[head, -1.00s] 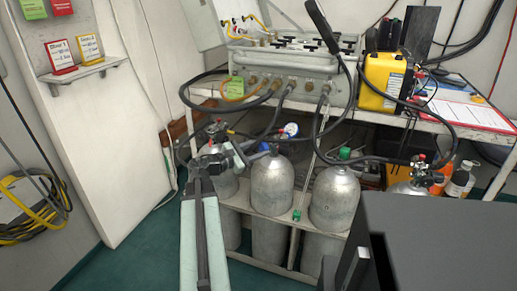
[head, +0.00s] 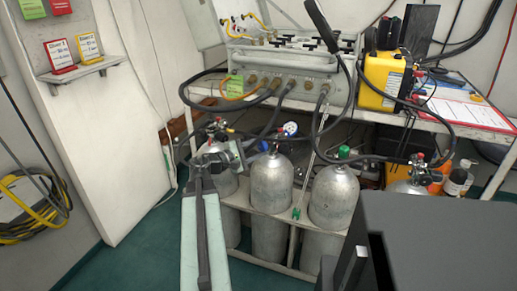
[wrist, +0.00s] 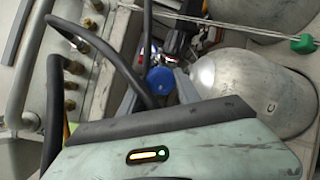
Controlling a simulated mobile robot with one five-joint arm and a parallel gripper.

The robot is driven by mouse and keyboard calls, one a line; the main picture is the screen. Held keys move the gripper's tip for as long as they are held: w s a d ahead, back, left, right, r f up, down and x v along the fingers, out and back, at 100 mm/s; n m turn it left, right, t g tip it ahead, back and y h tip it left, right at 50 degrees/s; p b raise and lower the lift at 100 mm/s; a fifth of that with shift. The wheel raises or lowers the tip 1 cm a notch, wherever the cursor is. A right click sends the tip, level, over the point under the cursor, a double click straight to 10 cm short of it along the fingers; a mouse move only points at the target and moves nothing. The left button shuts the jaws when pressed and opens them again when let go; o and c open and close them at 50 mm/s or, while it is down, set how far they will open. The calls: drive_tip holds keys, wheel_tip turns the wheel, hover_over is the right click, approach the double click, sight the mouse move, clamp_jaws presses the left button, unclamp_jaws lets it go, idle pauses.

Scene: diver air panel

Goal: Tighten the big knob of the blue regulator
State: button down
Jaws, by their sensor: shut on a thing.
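The blue regulator (head: 290,129) shows in the head view as a small blue-rimmed gauge at the valve of the middle grey cylinder (head: 270,190). In the wrist view its round blue big knob (wrist: 160,80) lies between my two fingers, partly behind a black hose. My gripper (head: 250,153) is at the left side of this valve and is shut on the knob. In the head view the gripper and valve hide most of the knob.
A cylinder with a green cap (head: 335,195) stands to the right, and another cylinder (head: 218,178) stands left behind my arm. Black hoses loop down from the grey panel (head: 290,85) close around my gripper. A yellow box (head: 382,80) sits on the bench.

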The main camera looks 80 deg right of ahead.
idle(0.3)
drive_tip(key=c, duration=0.9)
unclamp_jaws()
drive_tip(key=shift+o, duration=0.2)
drive_tip(key=v, duration=0.7)
drive_tip(key=shift+w+a+p, duration=0.3)
drive_tip(key=shift+p, duration=0.05)
